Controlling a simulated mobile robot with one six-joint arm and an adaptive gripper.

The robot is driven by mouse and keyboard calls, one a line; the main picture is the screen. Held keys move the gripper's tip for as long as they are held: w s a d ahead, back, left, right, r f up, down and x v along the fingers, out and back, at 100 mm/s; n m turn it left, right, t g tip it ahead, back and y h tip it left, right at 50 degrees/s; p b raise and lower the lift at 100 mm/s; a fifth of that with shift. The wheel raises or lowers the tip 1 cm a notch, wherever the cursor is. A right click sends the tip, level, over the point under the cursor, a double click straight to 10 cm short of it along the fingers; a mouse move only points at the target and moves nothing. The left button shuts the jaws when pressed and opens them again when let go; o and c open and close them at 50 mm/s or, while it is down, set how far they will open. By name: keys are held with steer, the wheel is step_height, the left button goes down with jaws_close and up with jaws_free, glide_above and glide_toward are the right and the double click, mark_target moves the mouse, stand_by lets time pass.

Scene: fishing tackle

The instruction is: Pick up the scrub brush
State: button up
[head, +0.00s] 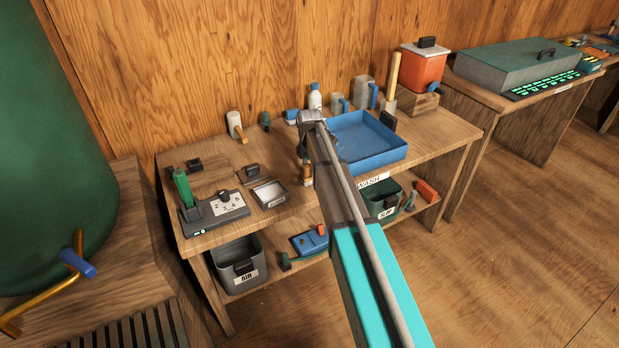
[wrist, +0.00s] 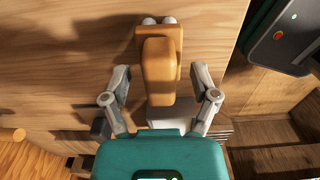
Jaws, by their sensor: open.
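An orange-brown wooden piece (wrist: 158,68), which looks like the scrub brush, lies between my fingers in the wrist view. Two pale round ends show at its top and a grey block shows under its lower end. In the head view a small brown part of it (head: 307,174) shows near the bench's front edge, mostly hidden by my arm. My gripper (wrist: 161,80) is open, with one finger on each side of the wooden piece and visible gaps to both. It also shows in the head view (head: 304,148), low over the bench, left of the blue tray.
A blue tray (head: 379,159) stands close on the right. A metal dish (head: 269,193) and a dial device (head: 215,212) lie left on the bench (head: 215,155). Bottles and jugs line the back. Bins, including a grey one (head: 237,264), sit on the lower shelf.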

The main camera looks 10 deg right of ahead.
steer(key=shift+c, duration=0.3)
jaws_close()
stand_by(0.4)
